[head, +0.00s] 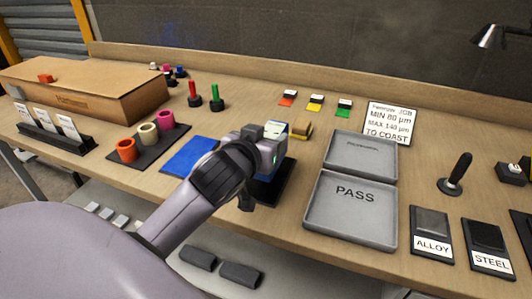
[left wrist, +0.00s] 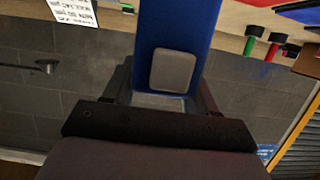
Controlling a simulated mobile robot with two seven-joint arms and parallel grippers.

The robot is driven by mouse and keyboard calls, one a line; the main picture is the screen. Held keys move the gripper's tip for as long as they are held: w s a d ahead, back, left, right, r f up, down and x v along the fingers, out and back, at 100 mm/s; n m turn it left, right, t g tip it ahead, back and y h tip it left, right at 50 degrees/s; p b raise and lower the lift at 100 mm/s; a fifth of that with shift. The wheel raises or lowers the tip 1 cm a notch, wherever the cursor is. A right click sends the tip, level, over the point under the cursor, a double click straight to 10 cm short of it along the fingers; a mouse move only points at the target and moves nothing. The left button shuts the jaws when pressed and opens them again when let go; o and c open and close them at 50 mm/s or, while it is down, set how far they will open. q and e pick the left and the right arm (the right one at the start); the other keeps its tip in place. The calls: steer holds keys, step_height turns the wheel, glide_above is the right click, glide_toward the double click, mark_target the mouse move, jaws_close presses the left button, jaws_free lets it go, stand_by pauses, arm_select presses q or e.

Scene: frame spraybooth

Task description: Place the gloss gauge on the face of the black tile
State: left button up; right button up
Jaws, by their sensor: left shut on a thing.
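My left gripper (head: 268,146) is shut on the gloss gauge, a blue block with a pale top (head: 276,129). In the left wrist view the gauge (left wrist: 178,28) rises from between the fingers and shows a grey pad on its blue face. My gripper holds it over the middle of the bench. A black flat piece (head: 282,186), which looks like the black tile or its stand, shows beneath and behind the gripper. My arm hides part of it, and I cannot tell whether the gauge touches it. My right gripper is out of view.
A blue mat (head: 187,157) lies left of the gripper. A grey PASS tray (head: 352,240) lies to the right, with ALLOY (head: 432,245) and STEEL (head: 491,264) plates beyond. Cups on a dark base (head: 148,152) and a cardboard box (head: 120,92) stand at the left.

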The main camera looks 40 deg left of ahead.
arm_select(q)
steer(key=shift+f, duration=1.45)
steer(key=shift+f+b, duration=0.2)
steer(key=shift+b, duration=0.1)
steer(key=o, duration=1.3)
steer(key=shift+r, duration=0.2)
steer(key=p+v, duration=0.8)
steer(key=v, duration=0.4)
steer(key=shift+d, duration=0.1)
